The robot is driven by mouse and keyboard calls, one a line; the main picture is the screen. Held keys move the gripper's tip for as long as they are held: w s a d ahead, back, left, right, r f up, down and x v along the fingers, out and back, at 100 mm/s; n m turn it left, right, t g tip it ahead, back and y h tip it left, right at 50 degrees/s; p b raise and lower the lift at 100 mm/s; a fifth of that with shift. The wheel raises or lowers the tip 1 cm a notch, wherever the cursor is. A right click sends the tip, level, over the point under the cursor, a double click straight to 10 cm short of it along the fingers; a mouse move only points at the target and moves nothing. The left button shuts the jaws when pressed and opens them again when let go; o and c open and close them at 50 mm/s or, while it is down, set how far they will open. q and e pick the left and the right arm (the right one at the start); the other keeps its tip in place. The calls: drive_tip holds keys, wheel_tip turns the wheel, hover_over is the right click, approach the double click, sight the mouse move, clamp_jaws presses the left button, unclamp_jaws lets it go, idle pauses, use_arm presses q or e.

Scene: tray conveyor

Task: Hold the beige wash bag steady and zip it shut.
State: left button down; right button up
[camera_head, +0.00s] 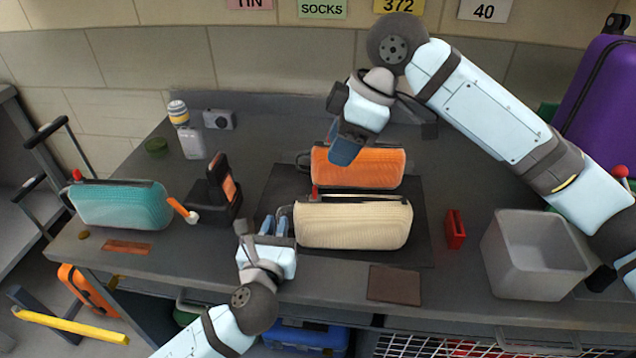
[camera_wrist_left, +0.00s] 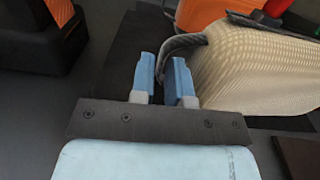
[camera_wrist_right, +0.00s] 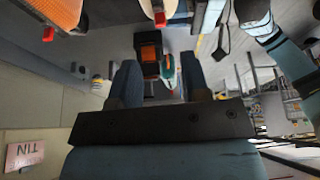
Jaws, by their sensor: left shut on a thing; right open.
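The beige wash bag (camera_head: 355,225) lies lengthwise on a dark mat (camera_head: 421,245), with a dark zip line along its top. Its red zip pull (camera_head: 315,193) stands at the left end of the top; a red piece also shows in the left wrist view (camera_wrist_left: 276,7). My left gripper (camera_head: 274,224) is at the bag's left end, shut on its grey loop strap (camera_wrist_left: 182,43). My right gripper (camera_head: 346,147) is open and empty, raised above and behind the beige bag, in front of part of the orange bag. Whether the zip gapes is too small to tell.
The orange bag (camera_head: 365,168) lies directly behind. A teal bag (camera_head: 120,206) and a black stand (camera_head: 212,203) are left. A red block (camera_head: 455,229) and a grey bin (camera_head: 535,262) are right. A brown pad (camera_head: 394,285) lies at the front edge.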

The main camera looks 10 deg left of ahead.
sight(316, 187)
drive_tip(key=x, duration=0.9)
drive_tip(key=shift+a+f, duration=0.15)
drive_tip(key=shift+f, duration=0.15)
drive_tip(key=shift+c, duration=0.2)
clamp_jaws()
